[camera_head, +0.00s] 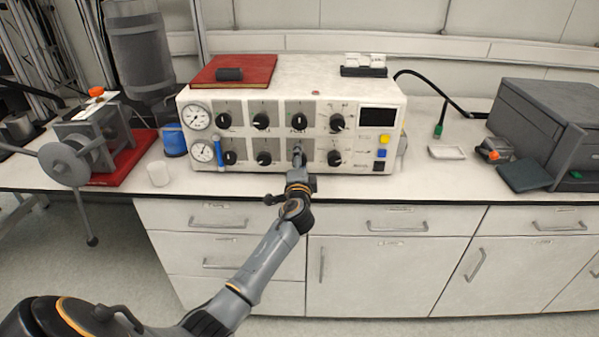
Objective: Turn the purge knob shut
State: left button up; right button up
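The white control box (385,150) stands on the bench with two rows of black knobs on its front. The labels are too small to read, so I cannot tell which knob is the purge knob. My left gripper (298,157) reaches up to the lower row at the third column. It covers the knob there, and I cannot tell whether its fingers touch or grip it. The knob above it (298,121) is uncovered. Another lower knob (264,158) is left of the gripper and one (334,158) is right of it. My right gripper is out of view.
Two gauges (197,116) and a blue-handled lever (220,156) are at the box's left end. A red book (235,66) lies on top. A white cup (158,174) stands left. A dark grey machine (550,120) stands right. The bench front edge is below the box.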

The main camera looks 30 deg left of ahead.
pick_arm(q)
jog(key=v, duration=1.1)
jog(key=shift+s+d, duration=0.1)
jog(key=shift+d, duration=0.05)
jog(key=s+d+f+g+h, duration=0.2)
jog(key=f, duration=1)
jog(key=s+d+f+g+h, duration=0.2)
jog(key=d+f, duration=0.1)
jog(key=f, duration=1)
jog(key=s+d+f+n+g+h, duration=0.1)
jog(key=s+d+f+g, duration=0.1)
jog(key=s+f, duration=0.45)
jog(key=s+d+f+n+g+h, duration=0.15)
jog(key=s+f, duration=0.25)
jog(key=f, duration=0.5)
jog(key=s+d+f+n+g+h, duration=0.1)
jog(key=s+f, duration=0.5)
jog(key=s, duration=0.6)
jog(key=s+d+f+n+g, duration=0.2)
jog(key=s+f, duration=0.4)
jog(key=s, duration=0.6)
jog(key=s+d+f+n+g+h, duration=0.1)
jog(key=s+f+g, duration=0.3)
jog(key=s, duration=0.9)
notch_tip(320, 180, down, 2)
jog(key=shift+d+f+n+h, duration=0.25)
jog(key=shift+d+n+h, duration=0.1)
jog(key=shift+n, duration=0.2)
